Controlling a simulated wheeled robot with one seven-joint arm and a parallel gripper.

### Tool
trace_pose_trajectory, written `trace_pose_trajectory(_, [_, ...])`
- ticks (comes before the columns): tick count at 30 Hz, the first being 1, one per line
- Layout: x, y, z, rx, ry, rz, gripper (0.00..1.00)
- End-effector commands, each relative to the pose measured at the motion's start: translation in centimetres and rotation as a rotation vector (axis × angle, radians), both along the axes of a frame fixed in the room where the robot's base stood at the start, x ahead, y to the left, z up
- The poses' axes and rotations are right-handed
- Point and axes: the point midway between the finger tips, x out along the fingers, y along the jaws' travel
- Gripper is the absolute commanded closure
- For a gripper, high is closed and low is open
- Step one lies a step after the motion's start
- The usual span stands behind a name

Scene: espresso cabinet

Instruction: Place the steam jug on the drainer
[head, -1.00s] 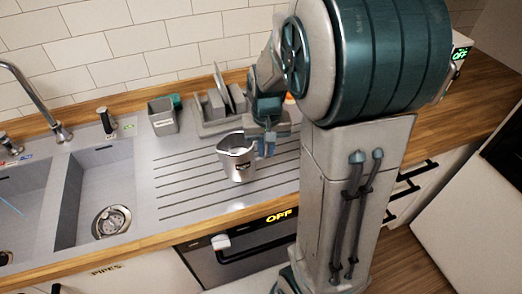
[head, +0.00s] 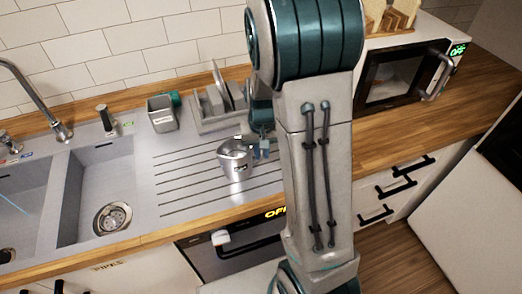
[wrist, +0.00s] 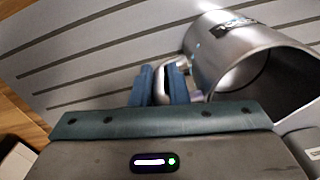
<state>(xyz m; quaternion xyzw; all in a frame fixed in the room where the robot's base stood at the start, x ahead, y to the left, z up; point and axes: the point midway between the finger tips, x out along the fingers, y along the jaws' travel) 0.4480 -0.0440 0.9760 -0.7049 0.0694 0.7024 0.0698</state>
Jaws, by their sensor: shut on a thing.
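The steam jug (head: 235,158) is a shiny metal jug with a dark label, upright over the grooved drainer (head: 180,205) to the right of the sink. My gripper (head: 262,149) is at the jug's right side. In the wrist view my gripper (wrist: 166,85) is shut on the jug's handle, and the jug (wrist: 228,55) shows its open, empty-looking mouth. The drainer's dark grooves (wrist: 85,60) run behind it. The jug's base is at or very near the drainer surface; I cannot tell whether it touches.
A dish rack (head: 205,124) with plates stands behind the jug, and a grey square container (head: 162,115) is left of it. The sink basin (head: 105,185) lies left. A microwave (head: 400,75) stands right of my arm. The drainer's front left is clear.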

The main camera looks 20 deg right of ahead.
Motion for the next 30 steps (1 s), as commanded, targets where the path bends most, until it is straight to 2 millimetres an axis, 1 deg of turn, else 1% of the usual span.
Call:
trace_pose_trajectory(2, [0.0,0.0,-0.4,0.000,0.000,0.000,1.00])
trace_pose_trajectory(3, [0.0,0.0,-0.3,0.000,0.000,0.000,0.78])
trace_pose_trajectory(4, [0.0,0.0,-0.2,0.000,0.000,0.000,0.69])
trace_pose_trajectory(5, [0.0,0.0,-0.2,0.000,0.000,0.000,0.64])
trace_pose_trajectory(13, [0.0,0.0,-0.2,0.000,0.000,0.000,0.64])
trace_pose_trajectory(17, [0.0,0.0,0.4,0.000,-0.001,0.001,0.64])
trace_pose_trajectory(20, [0.1,0.0,1.8,0.000,-0.005,0.002,0.64])
trace_pose_trajectory(30, [0.1,0.0,9.0,0.000,-0.005,0.001,0.64])
